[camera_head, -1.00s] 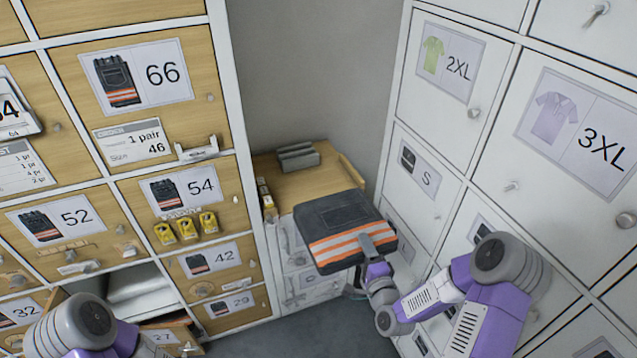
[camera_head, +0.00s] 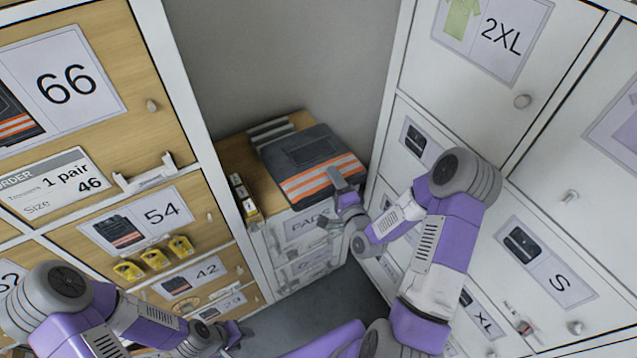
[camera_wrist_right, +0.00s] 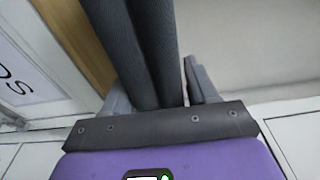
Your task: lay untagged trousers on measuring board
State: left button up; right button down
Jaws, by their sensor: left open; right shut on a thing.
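The folded dark trousers (camera_head: 305,152) with orange and pale stripes are over the wooden top (camera_head: 232,160) of a low white cabinet at the back. I cannot tell whether they rest on it, or make out a separate measuring board. My right gripper (camera_head: 340,188) is shut on their near edge. In the right wrist view the dark folded cloth (camera_wrist_right: 150,50) runs between the fingers (camera_wrist_right: 158,90). No tag shows on the visible side. My left gripper (camera_head: 236,336) is open and empty, low down by the left drawers.
Grey blocks (camera_head: 270,128) lie on the wooden top behind the trousers. Small yellow-and-dark boxes (camera_head: 243,198) line its left edge. Numbered wooden drawers (camera_head: 160,225) stand left, white lockers (camera_head: 480,110) right. Grey floor (camera_head: 330,305) lies between.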

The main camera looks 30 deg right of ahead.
notch_tip(320, 180, down, 3)
jog(key=shift+s+f+b, duration=0.1)
jog(key=shift+s+b, duration=0.05)
jog(key=shift+b, duration=0.2)
notch_tip(320, 180, down, 4)
jog(key=shift+f+b, duration=0.15)
jog(key=shift+b, duration=0.45)
jog(key=shift+f, duration=0.2)
jog(key=shift+c, duration=1.6)
grip_release()
